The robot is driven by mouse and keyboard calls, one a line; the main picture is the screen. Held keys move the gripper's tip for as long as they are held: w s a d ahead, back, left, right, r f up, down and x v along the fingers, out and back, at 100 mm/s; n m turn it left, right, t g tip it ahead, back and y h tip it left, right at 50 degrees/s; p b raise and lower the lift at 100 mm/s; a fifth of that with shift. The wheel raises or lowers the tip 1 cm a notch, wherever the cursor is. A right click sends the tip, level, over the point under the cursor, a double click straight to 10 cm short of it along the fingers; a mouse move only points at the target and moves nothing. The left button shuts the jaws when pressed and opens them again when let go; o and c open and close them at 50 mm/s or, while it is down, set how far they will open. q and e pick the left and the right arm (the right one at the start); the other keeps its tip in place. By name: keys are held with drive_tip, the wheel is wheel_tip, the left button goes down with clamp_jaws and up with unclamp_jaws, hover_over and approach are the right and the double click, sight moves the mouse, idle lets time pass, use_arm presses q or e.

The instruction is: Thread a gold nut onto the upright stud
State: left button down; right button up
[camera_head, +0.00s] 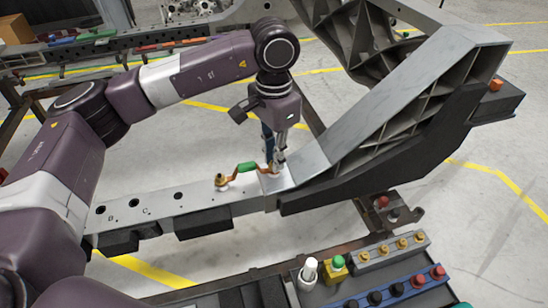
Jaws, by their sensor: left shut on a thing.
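My left gripper (279,158) points down over the chassis rail (155,214), at the right end of an orange strap with a green sleeve (246,168). Its fingers are shut on a small gold nut (276,170), which they mostly hide. The upright stud is hidden at the fingertips, so I cannot tell how far the nut sits on it. Another gold fastener (221,181) stands at the strap's left end. Several gold nuts stand on a grey block (372,262) at the lower right. My right gripper is not in view.
A large grey cast chassis arm (400,100) rises close to the right of the gripper. A white bottle (308,272), a green-topped yellow item (336,267) and a blue rack (400,291) of black and red caps are at the lower right.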

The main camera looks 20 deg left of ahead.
use_arm(q)
drive_tip(key=shift+s+f, duration=0.25)
drive_tip(key=shift+f, duration=0.05)
drive_tip(key=c, duration=1.8)
unclamp_jaws()
drive_tip(key=shift+w, duration=0.1)
drive_tip(key=shift+w+r, duration=0.15)
drive_tip(key=shift+r, duration=0.1)
